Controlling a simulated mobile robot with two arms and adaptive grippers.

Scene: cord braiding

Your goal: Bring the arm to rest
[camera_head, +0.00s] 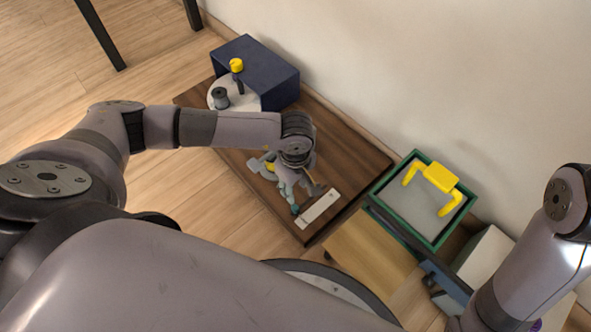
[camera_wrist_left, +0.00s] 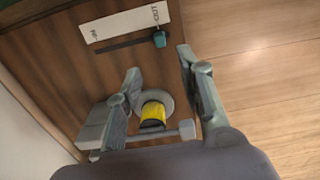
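My left gripper (camera_head: 303,193) hangs over the brown wooden board (camera_head: 345,157) in the head view. In the left wrist view its two fingers (camera_wrist_left: 158,62) are spread apart, with nothing held between them. A yellow piece on a round grey base (camera_wrist_left: 153,112) shows between the fingers, nearer the palm; the wrist view does not show its height clearly. A white strip with dark lettering (camera_wrist_left: 125,24) lies on the board beyond the fingertips, beside a dark bar with a teal end (camera_wrist_left: 160,39). My right arm enters at the right; its gripper is not visible.
A dark blue box (camera_head: 272,72) stands at the board's far end, beside a white disc (camera_head: 250,101) carrying a grey spool (camera_head: 220,97). A green-rimmed tray (camera_head: 379,189) with a yellow handle-shaped piece (camera_head: 440,178) is at the right. The wall runs behind them.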

